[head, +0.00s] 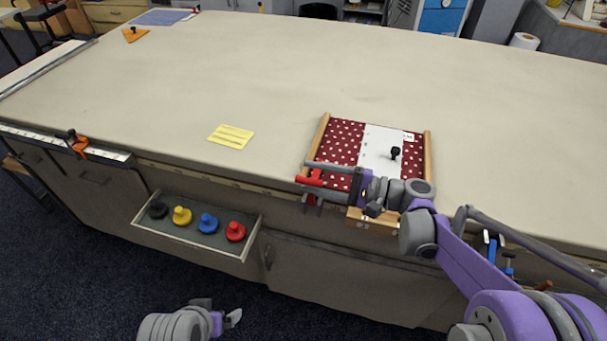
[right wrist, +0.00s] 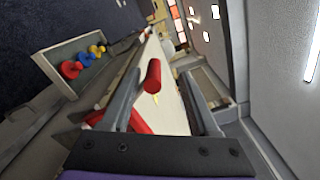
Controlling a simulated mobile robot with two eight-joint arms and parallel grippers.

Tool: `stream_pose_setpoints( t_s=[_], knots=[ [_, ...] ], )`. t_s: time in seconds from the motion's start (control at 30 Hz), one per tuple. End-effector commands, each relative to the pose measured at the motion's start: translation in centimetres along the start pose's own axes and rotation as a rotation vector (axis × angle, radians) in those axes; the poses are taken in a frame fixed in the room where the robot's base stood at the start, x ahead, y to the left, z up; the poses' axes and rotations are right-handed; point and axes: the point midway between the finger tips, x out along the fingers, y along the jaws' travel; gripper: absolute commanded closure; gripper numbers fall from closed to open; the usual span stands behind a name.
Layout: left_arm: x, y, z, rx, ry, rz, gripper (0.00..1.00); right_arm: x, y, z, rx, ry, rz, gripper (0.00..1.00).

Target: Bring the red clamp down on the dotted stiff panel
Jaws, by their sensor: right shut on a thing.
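The dotted stiff panel (head: 343,137), red with white dots, lies between wooden rails near the table's front edge. A white strip with a black knob crosses it. The red clamp (head: 313,184) is at the table's front edge, by the panel's near left corner. My right gripper (head: 306,172) reaches in from the right over the panel's near side and is shut on the red clamp. In the right wrist view the clamp's red handle (right wrist: 153,76) shows between the fingers; fingers hide part of the clamp. My left gripper (head: 222,311) is low in front of the table, open and empty.
An open drawer (head: 197,237) below the tabletop holds black, yellow, blue and red knobs. A yellow note (head: 231,136) lies left of the panel. An orange clamp (head: 78,145) is at the left front edge, a blue clamp (head: 490,245) at the right. The table's middle is clear.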

Motion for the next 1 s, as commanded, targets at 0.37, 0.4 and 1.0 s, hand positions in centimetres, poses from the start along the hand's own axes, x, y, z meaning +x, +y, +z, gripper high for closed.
stream_pose_setpoints(
  t_s=[0.37, 0.4, 1.0],
  knots=[
    [0.1, 0.0, 0.1, 0.0, 0.0, 0.0, 0.0, -7.0, -0.1, -0.2, -0.002, 0.008, -0.003, 0.48],
    [0.1, 0.0, 0.1, 0.0, 0.0, 0.0, 0.0, -7.3, -0.1, -0.1, -0.001, 0.006, -0.003, 0.48],
    [0.1, 0.0, 0.1, 0.0, 0.0, 0.0, 0.0, -7.8, -0.1, 0.0, -0.001, 0.003, -0.001, 0.48]
  ],
)
